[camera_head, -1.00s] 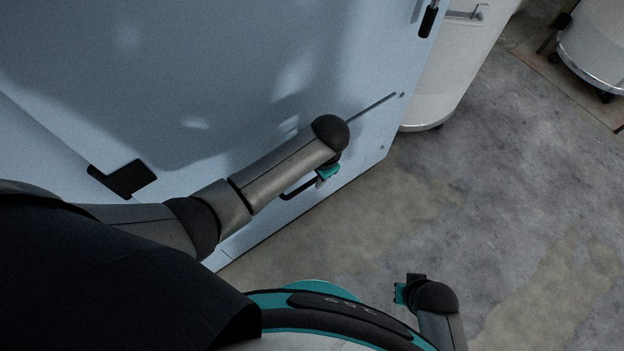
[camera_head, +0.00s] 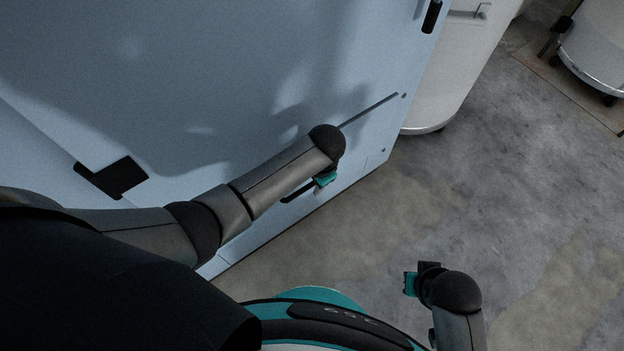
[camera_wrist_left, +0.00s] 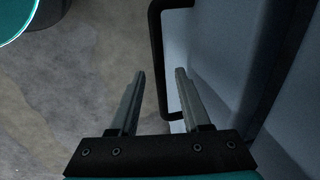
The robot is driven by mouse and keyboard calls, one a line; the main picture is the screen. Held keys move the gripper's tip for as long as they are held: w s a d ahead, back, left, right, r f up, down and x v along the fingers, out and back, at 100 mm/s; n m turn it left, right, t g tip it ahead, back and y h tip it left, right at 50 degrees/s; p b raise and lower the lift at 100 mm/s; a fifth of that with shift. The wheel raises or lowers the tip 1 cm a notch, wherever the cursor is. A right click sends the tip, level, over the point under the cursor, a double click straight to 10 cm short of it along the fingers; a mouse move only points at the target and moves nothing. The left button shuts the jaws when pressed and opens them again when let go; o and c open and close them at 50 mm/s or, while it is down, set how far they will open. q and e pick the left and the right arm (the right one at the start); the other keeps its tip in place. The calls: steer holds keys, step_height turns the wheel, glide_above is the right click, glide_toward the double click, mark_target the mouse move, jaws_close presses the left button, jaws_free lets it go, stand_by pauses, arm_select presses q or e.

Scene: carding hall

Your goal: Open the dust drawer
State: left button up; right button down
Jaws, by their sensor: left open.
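The dust drawer's pale blue front (camera_head: 362,150) is low on the machine, below a dark seam, and appears closed. Its black bar handle (camera_head: 297,190) is partly hidden by my left arm. My left gripper (camera_head: 325,179) is at the handle's right end in the head view. In the left wrist view, my left gripper (camera_wrist_left: 161,73) is open, and the handle (camera_wrist_left: 157,55) shows between its two fingers without visible grip. My right gripper (camera_head: 409,284) hangs over the floor, away from the drawer; its jaw opening is too small to judge.
The large blue machine panel (camera_head: 200,60) fills the left, with a black recess (camera_head: 125,178). A white cylindrical can (camera_head: 445,80) stands beyond its corner, and another on casters (camera_head: 596,55) is at top right. Concrete floor (camera_head: 520,190) is clear at right.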

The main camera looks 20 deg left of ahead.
arm_select(q)
jaws_close()
stand_by(1.3)
